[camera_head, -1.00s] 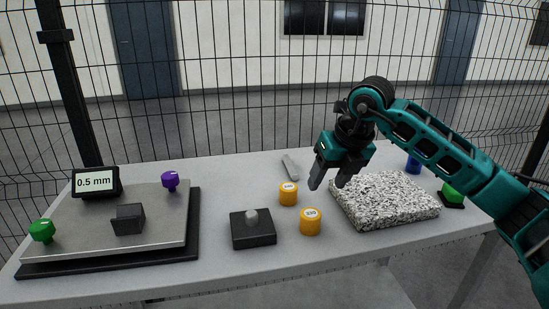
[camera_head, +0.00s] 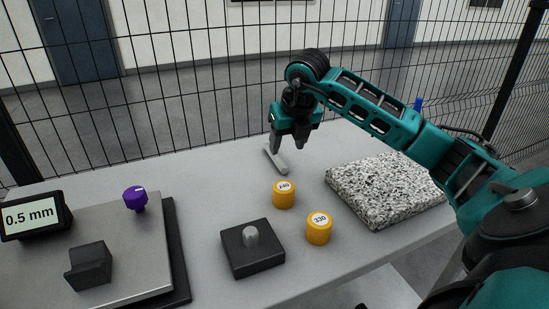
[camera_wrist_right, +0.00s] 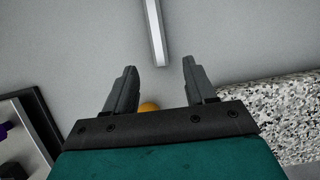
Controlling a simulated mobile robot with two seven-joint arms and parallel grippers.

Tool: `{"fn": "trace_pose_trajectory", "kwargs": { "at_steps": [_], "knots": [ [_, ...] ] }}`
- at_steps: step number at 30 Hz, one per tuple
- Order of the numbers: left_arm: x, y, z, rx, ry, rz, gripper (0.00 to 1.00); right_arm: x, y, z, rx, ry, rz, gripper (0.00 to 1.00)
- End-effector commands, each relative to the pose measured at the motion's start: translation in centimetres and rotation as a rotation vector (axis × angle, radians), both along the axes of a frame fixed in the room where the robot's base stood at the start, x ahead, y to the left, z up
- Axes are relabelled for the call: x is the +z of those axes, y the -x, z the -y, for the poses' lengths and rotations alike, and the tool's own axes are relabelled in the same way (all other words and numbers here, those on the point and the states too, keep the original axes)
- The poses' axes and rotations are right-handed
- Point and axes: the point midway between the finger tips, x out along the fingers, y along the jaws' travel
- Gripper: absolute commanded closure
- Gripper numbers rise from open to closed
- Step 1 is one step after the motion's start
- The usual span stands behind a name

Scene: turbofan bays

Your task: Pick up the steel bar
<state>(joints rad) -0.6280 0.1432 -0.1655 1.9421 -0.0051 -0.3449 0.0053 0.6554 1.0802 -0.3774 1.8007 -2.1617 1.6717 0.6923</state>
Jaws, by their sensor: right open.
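The steel bar (camera_head: 273,157) is a thin grey bar lying on the grey table, near its back edge. In the right wrist view the bar (camera_wrist_right: 154,30) lies beyond the fingertips, roughly midway between them. My right gripper (camera_head: 290,146) points down just above the bar's near end and partly overlaps it in the head view. In the right wrist view the gripper (camera_wrist_right: 159,66) is open, with nothing between its fingers. Whether the fingers touch the table cannot be told. My left gripper is in neither view.
Two orange cylinders, marked 240 (camera_head: 284,195) and 230 (camera_head: 319,229), stand in front of the bar. A black block with a grey peg (camera_head: 252,249) is nearer. A speckled stone slab (camera_head: 385,190) lies right. A metal plate (camera_head: 130,262) with a purple knob (camera_head: 135,198) lies left.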

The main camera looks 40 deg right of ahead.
Motion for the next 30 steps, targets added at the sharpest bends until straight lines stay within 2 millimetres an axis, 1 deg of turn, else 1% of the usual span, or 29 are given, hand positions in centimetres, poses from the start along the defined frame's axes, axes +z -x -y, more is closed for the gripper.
{"fn": "trace_pose_trajectory", "kwargs": {
  "at_steps": [1,8,12,16,19,26,30],
  "knots": [
    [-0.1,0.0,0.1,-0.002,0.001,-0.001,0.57,-0.7,-0.2,0.1,-0.001,-0.001,-0.002,0.45],
    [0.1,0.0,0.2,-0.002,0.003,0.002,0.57,-2.4,-0.8,0.2,0.000,-0.001,-0.002,0.45],
    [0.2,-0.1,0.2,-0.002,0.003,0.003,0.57,-4.5,-1.3,0.3,0.000,-0.001,-0.004,0.45],
    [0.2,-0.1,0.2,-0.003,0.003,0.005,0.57,-6.0,-1.9,0.5,-0.001,-0.001,-0.001,0.45],
    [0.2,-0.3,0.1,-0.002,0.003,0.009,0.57,-6.5,-2.1,0.6,0.001,-0.001,0.000,0.45],
    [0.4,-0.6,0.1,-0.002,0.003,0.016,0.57,-6.5,-2.1,0.6,0.001,0.001,0.001,0.46],
    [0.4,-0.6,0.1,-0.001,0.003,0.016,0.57,-6.5,-2.1,0.6,0.001,0.001,0.001,0.59]
  ]
}}
